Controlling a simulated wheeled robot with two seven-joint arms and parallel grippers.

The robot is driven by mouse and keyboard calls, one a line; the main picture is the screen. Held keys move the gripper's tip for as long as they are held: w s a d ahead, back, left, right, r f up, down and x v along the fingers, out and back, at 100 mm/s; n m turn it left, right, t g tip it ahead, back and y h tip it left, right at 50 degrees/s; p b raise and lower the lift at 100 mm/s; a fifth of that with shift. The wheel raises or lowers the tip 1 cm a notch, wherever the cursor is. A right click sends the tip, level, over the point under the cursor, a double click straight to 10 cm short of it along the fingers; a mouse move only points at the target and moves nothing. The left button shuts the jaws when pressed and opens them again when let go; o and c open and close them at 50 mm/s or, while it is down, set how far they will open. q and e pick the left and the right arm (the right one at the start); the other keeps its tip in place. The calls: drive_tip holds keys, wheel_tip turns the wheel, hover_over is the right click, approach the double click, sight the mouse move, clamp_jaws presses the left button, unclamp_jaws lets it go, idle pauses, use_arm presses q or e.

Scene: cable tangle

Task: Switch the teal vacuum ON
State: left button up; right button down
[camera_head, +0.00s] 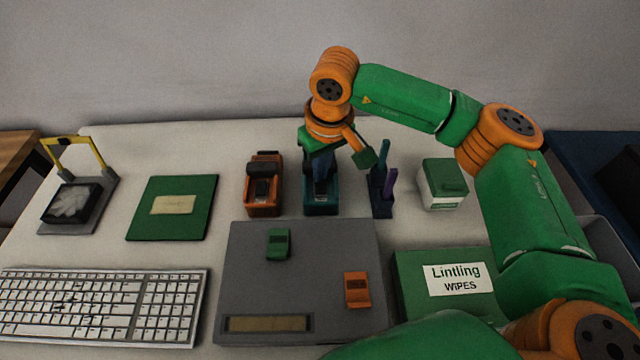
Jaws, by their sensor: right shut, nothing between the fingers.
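The teal vacuum (321,207) stands toward the back middle of the table, just right of an orange one of like shape. My right gripper (320,181) is shut and empty, pointing down over the top of the teal vacuum. Its fingertips are at or just above the vacuum's top; I cannot tell whether they touch. The gripper hides most of the vacuum's upper part, and I cannot make out its switch. My left gripper is not in view.
The orange vacuum (263,196) stands close on the left. A dark holder (382,206) with purple and teal sticks stands close on the right, then a white-green box (442,188). A grey board (255,298) with green and orange pieces lies in front, between keyboard (100,305) and wipes box (415,300).

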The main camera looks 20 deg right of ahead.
drive_tip(key=shift+f, duration=0.3)
wheel_tip(320, 180, up, 7)
drive_tip(key=p, duration=0.5)
drive_tip(key=shift+r, duration=0.15)
idle(0.3)
